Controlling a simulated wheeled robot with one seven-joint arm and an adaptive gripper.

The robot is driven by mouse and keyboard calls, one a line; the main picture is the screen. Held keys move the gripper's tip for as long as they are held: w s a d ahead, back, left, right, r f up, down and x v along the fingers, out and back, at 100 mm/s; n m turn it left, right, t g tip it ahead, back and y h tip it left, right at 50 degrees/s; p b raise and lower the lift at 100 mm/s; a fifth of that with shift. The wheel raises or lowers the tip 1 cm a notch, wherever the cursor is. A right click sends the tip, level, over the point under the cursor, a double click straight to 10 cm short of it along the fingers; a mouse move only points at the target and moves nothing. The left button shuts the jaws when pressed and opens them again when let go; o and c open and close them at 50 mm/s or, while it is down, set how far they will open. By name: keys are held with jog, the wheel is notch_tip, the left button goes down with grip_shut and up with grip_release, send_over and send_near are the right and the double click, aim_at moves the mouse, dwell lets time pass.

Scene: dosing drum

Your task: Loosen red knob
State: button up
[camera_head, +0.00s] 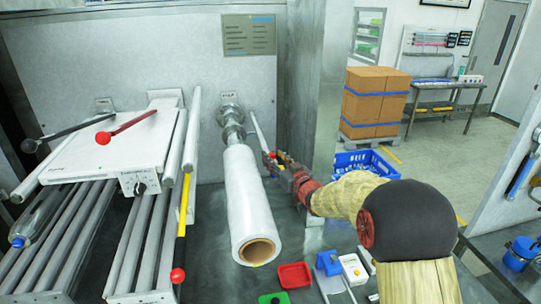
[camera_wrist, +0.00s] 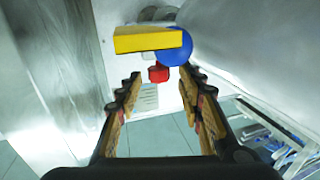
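A small red knob (camera_wrist: 158,74) shows in the wrist view, ahead of and between my fingertips, just below a blue round part and a yellow block. My gripper (camera_wrist: 160,82) is open, with clear space between its two fingers and nothing held. In the head view my gripper (camera_head: 281,163) is right of the white roll, by the lower end of a thin white rod. A small red part (camera_head: 272,155) shows at its fingertips; I cannot tell whether this is the same knob. The knob's mounting is partly hidden.
The yellow block (camera_wrist: 150,39) and blue round part (camera_wrist: 173,48) sit close above the knob. The white roll (camera_head: 246,200) is left of my gripper and a steel column (camera_head: 312,90) is behind it. Red-ended levers (camera_head: 103,138) lie farther left.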

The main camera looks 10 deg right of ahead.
jog(key=shift+x, duration=1.3)
jog(key=shift+d, duration=0.1)
jog(key=shift+c, duration=0.9)
jog(key=c, duration=0.8)
grip_shut()
